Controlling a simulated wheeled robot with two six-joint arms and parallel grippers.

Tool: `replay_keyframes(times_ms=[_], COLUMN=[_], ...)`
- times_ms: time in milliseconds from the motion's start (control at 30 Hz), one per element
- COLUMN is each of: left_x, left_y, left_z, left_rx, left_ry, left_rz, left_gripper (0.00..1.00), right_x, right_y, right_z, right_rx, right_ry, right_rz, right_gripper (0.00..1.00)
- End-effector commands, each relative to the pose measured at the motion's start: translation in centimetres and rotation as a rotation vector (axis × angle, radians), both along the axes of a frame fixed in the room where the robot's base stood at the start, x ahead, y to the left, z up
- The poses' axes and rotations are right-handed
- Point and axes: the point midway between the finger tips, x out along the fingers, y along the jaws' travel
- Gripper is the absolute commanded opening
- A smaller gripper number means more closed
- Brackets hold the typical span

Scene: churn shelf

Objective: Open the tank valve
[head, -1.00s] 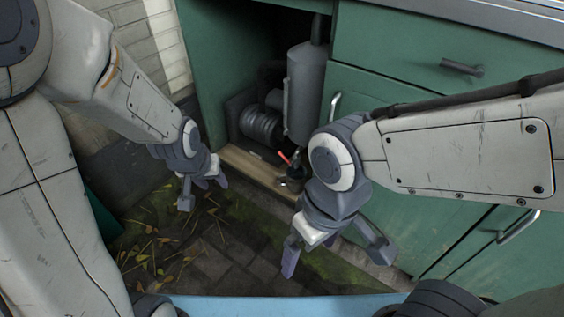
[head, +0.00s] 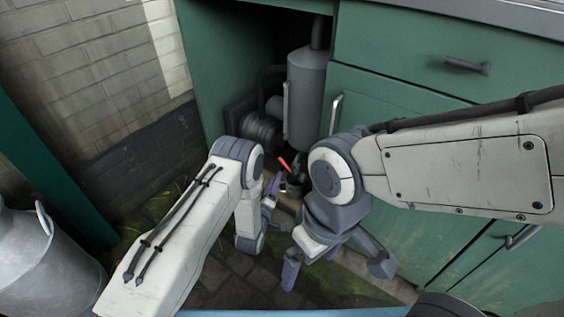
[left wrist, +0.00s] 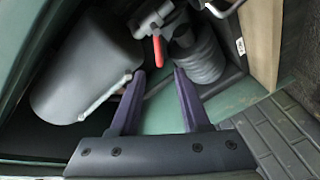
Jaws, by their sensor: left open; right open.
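The tank (head: 306,92) is a grey upright cylinder inside the open green cupboard. The valve's red lever (head: 284,163) shows low in front of it, close to the dark fittings at its base. In the left wrist view the red lever (left wrist: 157,51) lies just beyond the fingertips, with the tank (left wrist: 85,65) to its left. My left gripper (left wrist: 158,72) is open and empty, pointing at the lever without visibly touching it. In the head view my left gripper (head: 270,190) is partly hidden by its own arm. My right gripper (head: 335,272) is open and empty in front of the cupboard.
A dark ribbed cylinder (head: 260,130) sits left of the tank; it also shows in the left wrist view (left wrist: 200,58). Green cupboard doors and drawers (head: 400,120) stand on the right. A grey churn (head: 45,265) stands at lower left, near a brick wall (head: 85,75).

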Motion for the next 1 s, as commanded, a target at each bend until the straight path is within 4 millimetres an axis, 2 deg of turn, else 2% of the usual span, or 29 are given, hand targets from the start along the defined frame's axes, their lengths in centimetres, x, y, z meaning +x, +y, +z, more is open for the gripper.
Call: replay_keyframes(times_ms=[167, 600, 800, 1000], left_x=[1.0, 8.3, 9.7, 9.8], left_y=[-0.5, -2.5, -2.9, -2.9], left_z=[-0.4, -0.5, -0.2, -0.1], left_rx=[-0.02, -0.017, -0.016, -0.015], left_ry=[-0.02, -0.02, -0.016, -0.015], left_rz=[-0.004, -0.003, -0.003, -0.003], left_gripper=[0.46, 0.46, 0.46, 0.46], right_x=[0.0, 0.0, 0.0, 0.0], right_y=[0.0, 0.0, 0.0, 0.0], right_z=[-1.1, -5.4, -5.9, -5.9], right_rx=[0.0, 0.0, 0.0, 0.0], right_ry=[0.0, 0.0, 0.0, 0.0], right_rz=[0.0, 0.0, 0.0, 0.0], right_gripper=[1.0, 1.0, 1.0, 1.0])
